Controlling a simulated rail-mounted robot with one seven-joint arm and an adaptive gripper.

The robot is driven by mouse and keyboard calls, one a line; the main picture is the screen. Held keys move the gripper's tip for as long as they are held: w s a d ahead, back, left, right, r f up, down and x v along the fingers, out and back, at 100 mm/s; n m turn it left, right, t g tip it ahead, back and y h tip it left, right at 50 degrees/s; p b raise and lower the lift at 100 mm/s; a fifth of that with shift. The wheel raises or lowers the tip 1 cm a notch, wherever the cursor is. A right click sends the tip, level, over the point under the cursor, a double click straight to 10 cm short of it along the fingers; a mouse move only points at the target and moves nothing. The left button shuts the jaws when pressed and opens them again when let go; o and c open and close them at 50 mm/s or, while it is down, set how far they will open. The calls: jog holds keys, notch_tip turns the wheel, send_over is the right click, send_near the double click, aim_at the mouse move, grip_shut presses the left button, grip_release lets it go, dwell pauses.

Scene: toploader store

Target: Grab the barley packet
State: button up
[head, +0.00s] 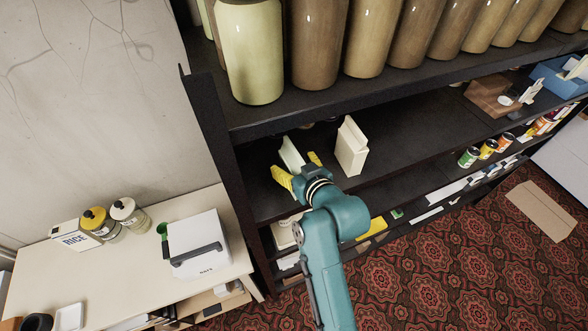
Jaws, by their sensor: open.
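My gripper (298,169) reaches into the middle shelf of the dark rack, its yellow fingers spread apart. A small white packet (291,152) stands just beyond the fingers, slightly tilted in the picture, its lower part hidden by my gripper. A taller cream packet (351,147) stands upright on the same shelf to the right of my gripper, apart from it. No label is readable on either packet, so I cannot tell which is the barley. I cannot tell whether the fingers touch the white packet.
Large jars (318,45) line the shelf above. Small cans (469,157) stand farther right. At left, a table holds a RICE box (77,236), jars (130,215) and a white appliance (199,244).

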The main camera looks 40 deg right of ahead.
jog(key=c, duration=1.3)
jog(key=shift+r, duration=0.1)
jog(key=shift+c, duration=0.2)
